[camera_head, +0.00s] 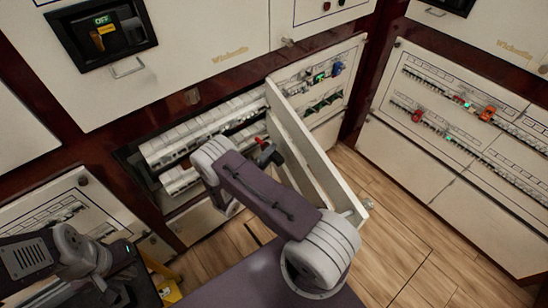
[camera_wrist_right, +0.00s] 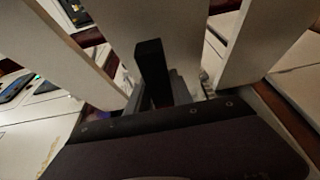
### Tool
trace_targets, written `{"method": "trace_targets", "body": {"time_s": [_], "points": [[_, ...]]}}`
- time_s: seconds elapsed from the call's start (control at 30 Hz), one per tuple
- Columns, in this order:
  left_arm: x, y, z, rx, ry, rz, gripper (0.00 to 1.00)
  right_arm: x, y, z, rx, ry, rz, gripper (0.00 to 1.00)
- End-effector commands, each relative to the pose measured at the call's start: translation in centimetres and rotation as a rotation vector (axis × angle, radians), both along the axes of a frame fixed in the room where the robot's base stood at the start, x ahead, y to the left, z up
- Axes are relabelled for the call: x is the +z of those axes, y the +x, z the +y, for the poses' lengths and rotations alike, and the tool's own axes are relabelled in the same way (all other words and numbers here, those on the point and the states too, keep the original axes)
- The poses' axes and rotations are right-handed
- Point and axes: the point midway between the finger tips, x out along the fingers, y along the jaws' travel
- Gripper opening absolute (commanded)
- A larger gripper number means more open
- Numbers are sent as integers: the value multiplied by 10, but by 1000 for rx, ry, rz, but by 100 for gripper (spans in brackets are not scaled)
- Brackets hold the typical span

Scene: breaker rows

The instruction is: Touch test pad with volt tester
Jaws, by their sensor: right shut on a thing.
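My right arm reaches from the bottom middle of the head view into the open breaker compartment (camera_head: 185,170). Its own link hides most of the right gripper there. In the right wrist view the right gripper (camera_wrist_right: 160,90) is shut on a black bar-shaped thing, which looks like the volt tester (camera_wrist_right: 150,62). A small red and black thing (camera_head: 267,154) shows beside the arm in the head view; I cannot tell if it is part of the tester. I cannot make out the test pad. My left gripper (camera_head: 112,280) is low at the left, its fingers unclear.
A white hinged panel (camera_head: 325,165) stands open just right of my right arm. Breaker rows (camera_head: 215,120) lie behind the arm. Another cabinet (camera_head: 465,125) with red and green marked breakers stands at the right. The wooden floor (camera_head: 400,240) is clear in front of it.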

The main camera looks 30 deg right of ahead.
Motion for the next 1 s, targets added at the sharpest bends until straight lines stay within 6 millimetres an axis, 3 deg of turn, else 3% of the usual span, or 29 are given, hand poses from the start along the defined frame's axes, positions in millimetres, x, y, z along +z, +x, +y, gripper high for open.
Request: {"method": "trace_targets", "body": {"time_s": [0.7,1.0], "points": [[-54,0,0,0,0,0,0,-4,70,5,-1,0,-3,0],[-64,0,0,0,0,0,0,0,86,7,0,-1,0,0]]}}
